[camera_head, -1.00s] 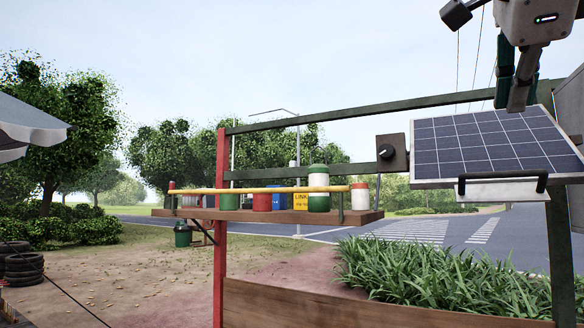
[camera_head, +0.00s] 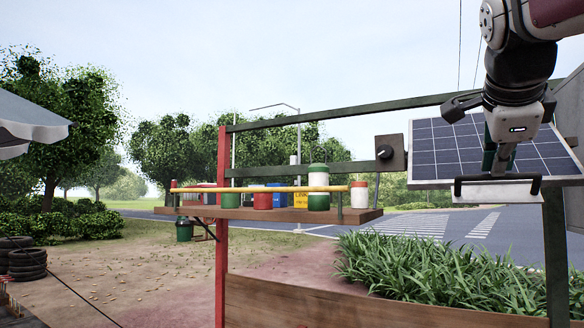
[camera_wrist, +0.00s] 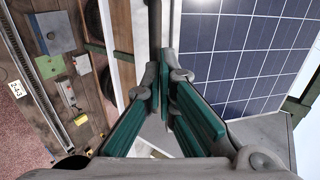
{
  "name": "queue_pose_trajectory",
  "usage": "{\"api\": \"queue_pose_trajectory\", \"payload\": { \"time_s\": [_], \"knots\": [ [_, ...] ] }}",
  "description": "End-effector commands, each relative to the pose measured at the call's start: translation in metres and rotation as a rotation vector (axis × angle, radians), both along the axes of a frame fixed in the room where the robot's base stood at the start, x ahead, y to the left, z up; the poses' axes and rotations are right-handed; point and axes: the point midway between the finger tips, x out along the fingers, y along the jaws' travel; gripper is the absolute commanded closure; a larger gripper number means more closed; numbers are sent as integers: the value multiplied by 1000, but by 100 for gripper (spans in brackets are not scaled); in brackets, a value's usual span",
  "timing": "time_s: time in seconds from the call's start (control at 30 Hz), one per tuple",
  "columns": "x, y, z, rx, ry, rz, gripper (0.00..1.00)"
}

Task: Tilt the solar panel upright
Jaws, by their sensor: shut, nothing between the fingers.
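The solar panel (camera_head: 446,145) is a dark blue gridded plate in a pale frame, leaning back at a slant at the right of the head view. A black bar handle (camera_head: 470,181) runs along its lower front edge. The panel also fills the upper right of the wrist view (camera_wrist: 262,45). My gripper (camera_head: 497,170) hangs pointing down in front of the panel, its tips at about the handle's height in the picture. Its green-padded fingers (camera_wrist: 168,98) are shut and empty. Whether they touch the handle or panel cannot be told. The fingers hide part of the handle area.
A dark knob on a square plate (camera_head: 390,153) sits left of the panel on a green rail (camera_head: 310,171). A wooden shelf (camera_head: 270,214) with several cans and a yellow bar stands further left. A grassy wooden planter (camera_head: 300,300) lies below.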

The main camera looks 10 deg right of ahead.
Motion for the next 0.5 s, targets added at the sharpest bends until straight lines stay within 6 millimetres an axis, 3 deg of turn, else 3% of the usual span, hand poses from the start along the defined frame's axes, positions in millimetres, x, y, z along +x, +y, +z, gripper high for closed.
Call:
{"api": "queue_pose_trajectory", "payload": {
  "time_s": [0.5],
  "knots": [
    [4, 0, -9, -18, -30, 0, 100]
  ]
}}
